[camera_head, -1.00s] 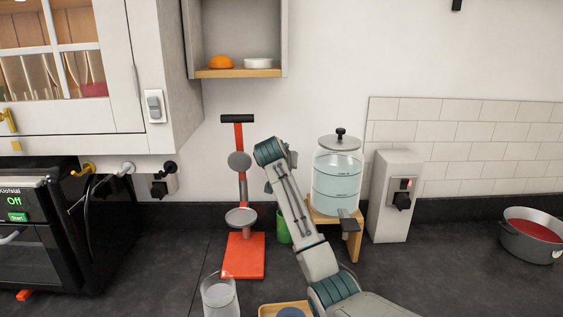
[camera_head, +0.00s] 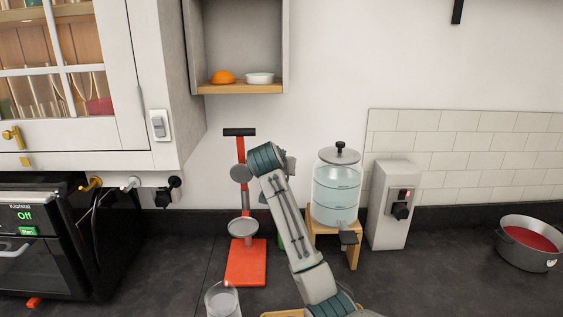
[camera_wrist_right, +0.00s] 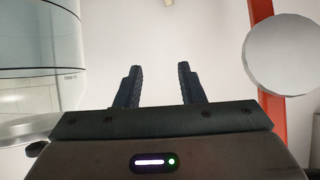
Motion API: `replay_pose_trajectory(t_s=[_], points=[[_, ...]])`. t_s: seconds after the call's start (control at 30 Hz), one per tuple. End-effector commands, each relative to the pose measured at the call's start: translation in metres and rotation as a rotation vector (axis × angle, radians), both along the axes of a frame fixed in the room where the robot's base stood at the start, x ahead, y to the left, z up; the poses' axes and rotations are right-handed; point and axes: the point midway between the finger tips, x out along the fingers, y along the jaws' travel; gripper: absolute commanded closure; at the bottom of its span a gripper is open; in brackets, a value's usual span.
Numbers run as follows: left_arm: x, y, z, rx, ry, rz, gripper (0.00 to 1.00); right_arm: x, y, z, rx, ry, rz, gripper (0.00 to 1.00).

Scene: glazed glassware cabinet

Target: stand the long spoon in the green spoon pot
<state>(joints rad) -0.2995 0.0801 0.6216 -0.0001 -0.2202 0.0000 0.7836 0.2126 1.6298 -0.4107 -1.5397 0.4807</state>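The green spoon pot (camera_head: 280,242) shows only as a thin green sliver beside my right arm in the head view; the arm hides the rest. I cannot make out the long spoon in either view. My right gripper is at the far end of the raised arm, between the red stand and the glass dispenser, mostly hidden behind my wrist in the head view. In the right wrist view its two dark fingers (camera_wrist_right: 160,88) are apart with nothing between them. My left gripper is in neither view.
The red stand (camera_head: 246,262) with round grey plates is left of my arm. The glass dispenser (camera_head: 336,190) on its wooden stand is close on the right. A clear glass (camera_head: 222,300) stands at the front. A pot with red contents (camera_head: 528,238) is far right.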

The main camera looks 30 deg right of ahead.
Motion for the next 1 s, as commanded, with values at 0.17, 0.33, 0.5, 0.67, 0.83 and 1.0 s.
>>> replay_pose_trajectory(t_s=[0.17, 0.33, 0.5, 0.67, 0.83, 1.0], points=[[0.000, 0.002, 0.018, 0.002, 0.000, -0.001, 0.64, -0.015, 0.015, 0.015, 0.000, 0.001, 0.001, 0.65], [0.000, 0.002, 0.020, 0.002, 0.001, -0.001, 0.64, -0.021, 0.019, 0.016, 0.000, 0.001, 0.001, 0.65], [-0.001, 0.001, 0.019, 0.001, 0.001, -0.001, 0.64, -0.021, 0.020, 0.016, 0.000, 0.001, 0.001, 0.65], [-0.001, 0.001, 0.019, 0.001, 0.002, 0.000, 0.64, -0.021, 0.019, 0.016, 0.000, 0.001, 0.001, 0.65], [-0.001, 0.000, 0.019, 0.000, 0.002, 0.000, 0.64, -0.021, 0.019, 0.016, 0.000, 0.001, 0.001, 0.65], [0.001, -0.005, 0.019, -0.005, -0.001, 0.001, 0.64, -0.021, 0.019, 0.016, 0.000, 0.001, 0.001, 0.65]])
